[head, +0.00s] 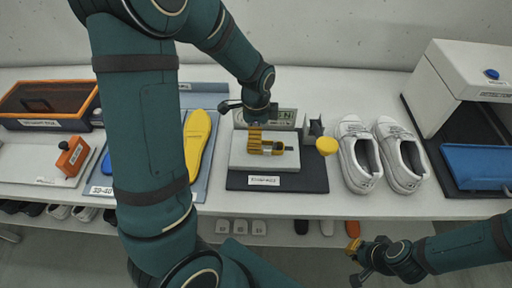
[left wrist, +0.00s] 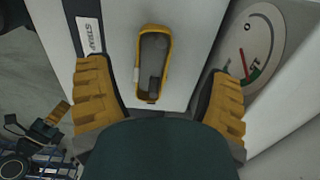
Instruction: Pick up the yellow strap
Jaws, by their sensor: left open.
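The yellow strap (left wrist: 154,62) shows in the left wrist view as a yellow loop with a dark middle. My left gripper (left wrist: 163,95) is open, with a yellow-padded finger on either side of the strap and a gap to each. In the head view my left gripper (head: 266,144) is low over the white block (head: 240,160), and I cannot clearly separate the strap from the fingers there. My right gripper (head: 356,262) is off the table's front edge, empty, its fingers apart.
A gauge box (head: 284,116) stands behind the block, and a yellow knob (head: 327,145) on its right. White shoes (head: 358,155) stand further right, beside a white machine (head: 468,80) with a blue tray (head: 478,167). A yellow insole (head: 197,140) and an orange-framed box (head: 48,99) are left.

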